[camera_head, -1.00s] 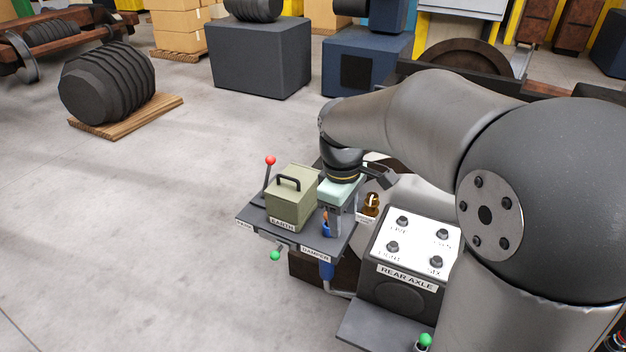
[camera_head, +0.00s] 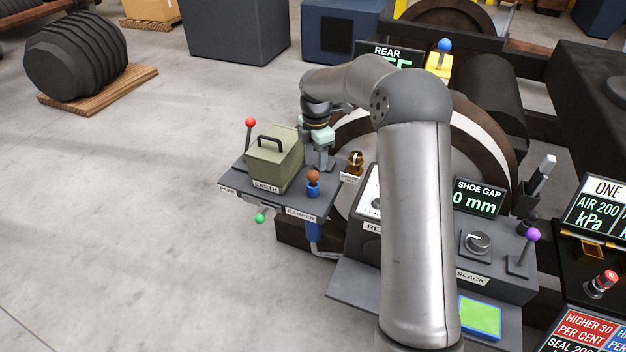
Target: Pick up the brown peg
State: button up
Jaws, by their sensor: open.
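The brown peg (camera_head: 313,176) shows a rounded brown top and stands upright in a blue holder (camera_head: 313,190) on the small grey shelf (camera_head: 262,198), above the DAMPER label. My gripper (camera_head: 323,163) points down just behind and slightly right of the peg's top. Its jaws are open, and I see nothing between them. The peg's top is in plain view. Whether a finger touches it is too small to tell.
An olive box (camera_head: 274,160) marked EARTH, with a black handle, stands left of the peg. A red-knobbed lever (camera_head: 250,124) rises behind it. A brass piece (camera_head: 355,162) stands close on the right. The REAR AXLE console lies farther right. Open floor lies left.

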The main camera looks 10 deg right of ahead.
aim_at(313, 172)
notch_tip(313, 172, down, 3)
jog(key=shift+f, duration=0.1)
jog(key=shift+w+a+f, duration=0.15)
jog(key=shift+a+f, duration=0.05)
jog(key=shift+f, duration=1.1)
jog(key=shift+w+a+f, duration=0.1)
jog(key=shift+a+f, duration=0.05)
jog(key=shift+f, duration=1.15)
jog(key=c, duration=1)
